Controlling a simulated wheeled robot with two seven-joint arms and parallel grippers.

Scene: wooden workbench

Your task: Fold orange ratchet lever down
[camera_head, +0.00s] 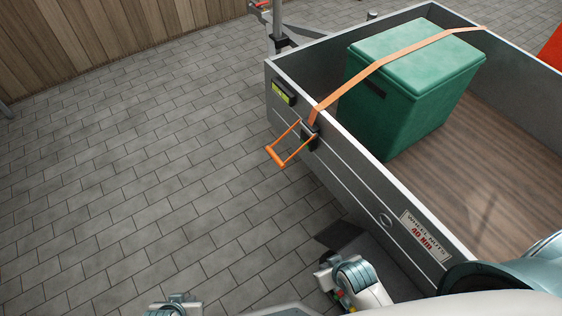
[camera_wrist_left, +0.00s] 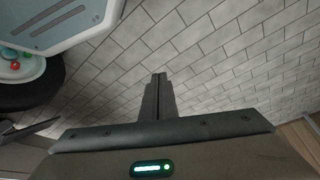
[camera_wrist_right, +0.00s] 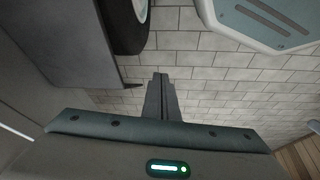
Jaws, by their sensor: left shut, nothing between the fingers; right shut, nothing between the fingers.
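The orange ratchet lever (camera_head: 275,157) is an open frame with a crossbar at its outer end. In the head view it sticks out from the outer face of the trailer's side wall (camera_head: 345,165), away from its dark ratchet body (camera_head: 310,137). An orange strap (camera_head: 372,68) runs from the ratchet over the wall and across a green box (camera_head: 412,95). My left gripper (camera_wrist_left: 159,76) is shut and empty above the paving. My right gripper (camera_wrist_right: 161,76) is shut and empty. Neither touches the lever. In the head view only parts of my arms show at the bottom edge.
A yellow-green label (camera_head: 283,92) sits on the wall left of the ratchet. A wheel-nut sign (camera_head: 426,235) is further along the wall. A dark wheel (camera_wrist_right: 125,22) shows in the right wrist view. The paving (camera_head: 140,180) left of the trailer is clear.

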